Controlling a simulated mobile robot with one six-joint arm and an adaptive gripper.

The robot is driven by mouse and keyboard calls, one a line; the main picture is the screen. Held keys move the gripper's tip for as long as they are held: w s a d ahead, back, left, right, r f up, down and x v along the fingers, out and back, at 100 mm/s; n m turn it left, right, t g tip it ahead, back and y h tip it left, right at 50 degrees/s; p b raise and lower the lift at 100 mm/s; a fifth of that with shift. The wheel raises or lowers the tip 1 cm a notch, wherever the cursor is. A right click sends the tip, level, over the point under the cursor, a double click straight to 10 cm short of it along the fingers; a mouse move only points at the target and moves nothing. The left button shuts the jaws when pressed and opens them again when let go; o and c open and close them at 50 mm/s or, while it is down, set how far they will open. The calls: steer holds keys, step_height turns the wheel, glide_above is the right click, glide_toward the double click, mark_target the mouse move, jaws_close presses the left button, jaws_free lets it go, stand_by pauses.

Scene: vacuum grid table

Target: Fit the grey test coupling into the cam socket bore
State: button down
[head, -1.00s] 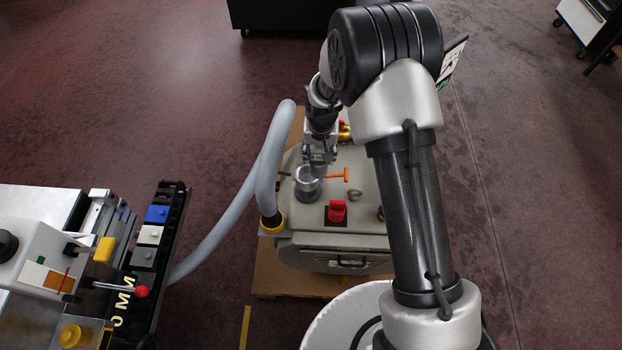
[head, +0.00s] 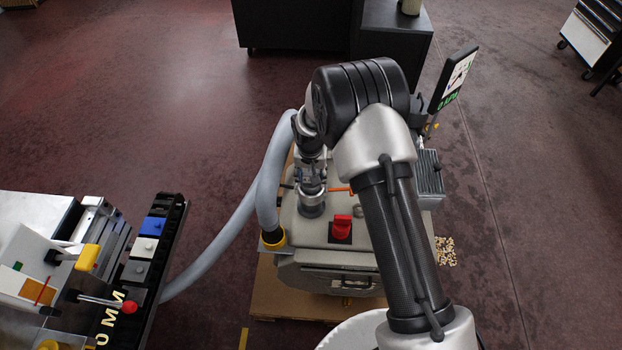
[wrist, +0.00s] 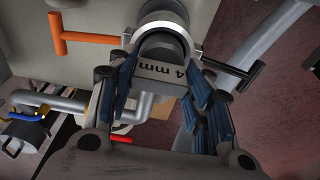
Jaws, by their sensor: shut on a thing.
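My gripper (wrist: 163,95) is shut on the grey test coupling (wrist: 165,70), with a blue-padded finger on each side of its block marked "4 mm". In the wrist view the cam socket (wrist: 193,48) is a bright metal collar beyond the coupling, with an orange lever on the left and a black lever on the right, both spread outward. The cam socket (head: 311,208) stands on the grey machine lid in the head view, directly below my gripper (head: 311,183). The bore is hidden there. I cannot tell how far the coupling sits inside it.
A red knob (head: 342,227) stands on the lid just right of the socket. A thick grey hose (head: 268,190) rises close on the left. A gauge display (head: 455,78) stands behind at the right. A bench with several coloured blocks (head: 152,226) is at the left.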

steer(key=shift+r, duration=0.15)
steer(key=c, duration=0.8)
jaws_free()
steer(key=r+p, duration=0.1)
steer(key=r, duration=0.3)
steer(key=s+r+p, duration=0.1)
steer(key=r, duration=0.3)
steer(key=r+p, duration=0.1)
steer(key=r, duration=0.3)
steer(key=shift+s, duration=0.4)
step_height(320, 180, up, 13)
steer(key=t, duration=0.1)
glide_above(311, 187)
steer(key=s+d, duration=0.4)
steer(key=d, duration=0.1)
steer(key=s+d+r, duration=0.6)
steer(key=s+r, duration=0.3)
steer(key=r, duration=0.1)
steer(key=s+d+r, duration=0.1)
steer(key=s+d, duration=0.1)
steer(key=s, duration=0.4)
steer(key=s+d+r+t, duration=0.1)
steer(key=s, duration=0.5)
steer(key=s+d+r+t, duration=0.1)
steer(key=s+d, duration=0.1)
steer(key=s, duration=0.5)
steer(key=shift+s+d+r, duration=0.1)
steer(key=shift+d+r, duration=0.15)
steer(key=shift+d, duration=0.1)
